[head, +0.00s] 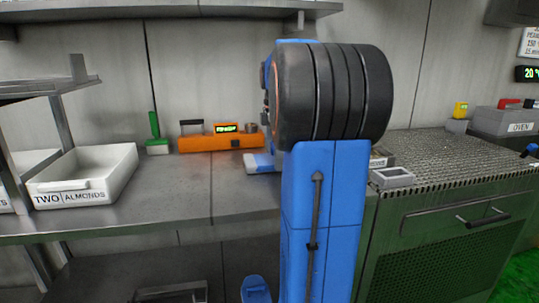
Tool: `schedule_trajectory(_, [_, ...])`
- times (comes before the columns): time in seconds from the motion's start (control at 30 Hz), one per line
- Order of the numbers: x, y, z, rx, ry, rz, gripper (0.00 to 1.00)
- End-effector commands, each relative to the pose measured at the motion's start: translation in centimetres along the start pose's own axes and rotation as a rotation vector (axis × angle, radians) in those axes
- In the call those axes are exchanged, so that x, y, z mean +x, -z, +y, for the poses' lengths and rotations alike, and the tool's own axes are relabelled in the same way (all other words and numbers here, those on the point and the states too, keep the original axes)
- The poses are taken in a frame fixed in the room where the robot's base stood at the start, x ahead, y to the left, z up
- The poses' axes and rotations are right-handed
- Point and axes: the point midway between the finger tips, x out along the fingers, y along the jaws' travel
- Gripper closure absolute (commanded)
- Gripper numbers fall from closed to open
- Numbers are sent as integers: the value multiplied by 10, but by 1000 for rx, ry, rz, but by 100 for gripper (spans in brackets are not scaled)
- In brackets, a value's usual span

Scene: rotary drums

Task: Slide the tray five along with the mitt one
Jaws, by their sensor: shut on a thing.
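My blue arm stands upright in the middle of the head view and blocks much of the bench behind it. My gripper cannot be made out; it seems hidden behind the arm. No tray with a readable FIVE shows. A white tray labelled TWO ALMONDS (95,170) sits on the left of the steel bench. A small grey open-topped box (393,178) lies just right of the arm, by the edge of the ridged surface. A pale labelled piece behind it is partly hidden. No mitt can be identified.
An orange device with a lit display (210,142) and a green item (156,138) stand at the back of the steel bench (185,195). The ridged surface (440,155) at right is mostly clear, with a grey OVEN box (503,121) behind. Shelves (50,88) overhang the left.

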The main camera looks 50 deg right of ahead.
Motion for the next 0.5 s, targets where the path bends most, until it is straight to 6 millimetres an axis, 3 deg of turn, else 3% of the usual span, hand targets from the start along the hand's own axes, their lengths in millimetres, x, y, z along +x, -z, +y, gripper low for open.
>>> schedule_trajectory(0.5, [0, -30, 0, 1, 0, -1, 40])
